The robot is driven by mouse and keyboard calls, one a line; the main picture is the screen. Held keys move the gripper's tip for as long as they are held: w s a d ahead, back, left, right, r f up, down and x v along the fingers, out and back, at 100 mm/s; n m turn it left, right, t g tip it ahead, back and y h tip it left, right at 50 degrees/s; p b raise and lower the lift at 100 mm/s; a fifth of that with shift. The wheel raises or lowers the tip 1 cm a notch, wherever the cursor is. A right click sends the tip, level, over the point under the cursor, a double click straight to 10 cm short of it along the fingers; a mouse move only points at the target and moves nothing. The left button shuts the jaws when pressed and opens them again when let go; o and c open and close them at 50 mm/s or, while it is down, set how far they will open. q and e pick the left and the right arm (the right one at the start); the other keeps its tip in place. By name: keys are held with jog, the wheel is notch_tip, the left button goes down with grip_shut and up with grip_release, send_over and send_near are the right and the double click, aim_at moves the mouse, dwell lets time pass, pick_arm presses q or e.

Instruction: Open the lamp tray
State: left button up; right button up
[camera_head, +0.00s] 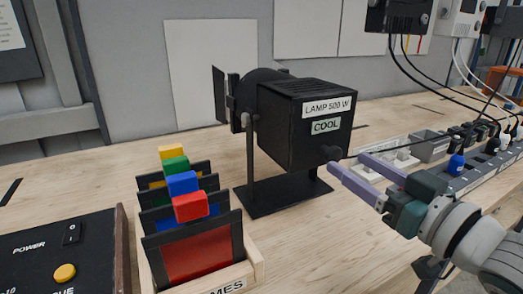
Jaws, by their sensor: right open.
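A black lamp (290,135) labelled "LAMP 500 W" and "COOL" stands on a black base plate (262,205) on the bench. A small black knob (331,152) sticks out low on its near face. No open tray shows on the lamp; its housing looks closed. My right gripper (346,163) comes in from the right with its two pale purple fingers apart. The fingertips are close to the knob, just right of it; I cannot tell whether they touch it. My left gripper is not in view.
A wooden rack (252,268) of coloured frames stands left of the lamp. A black power box (62,262) is at the lower left. Sockets with plugs and cables (480,160) lie at the right. Bare bench (310,245) lies in front of the lamp.

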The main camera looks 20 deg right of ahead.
aim_at(336, 155)
jog(key=shift+w+a, duration=0.15)
jog(key=shift+w, duration=1.4)
grip_shut()
dwell(0.3)
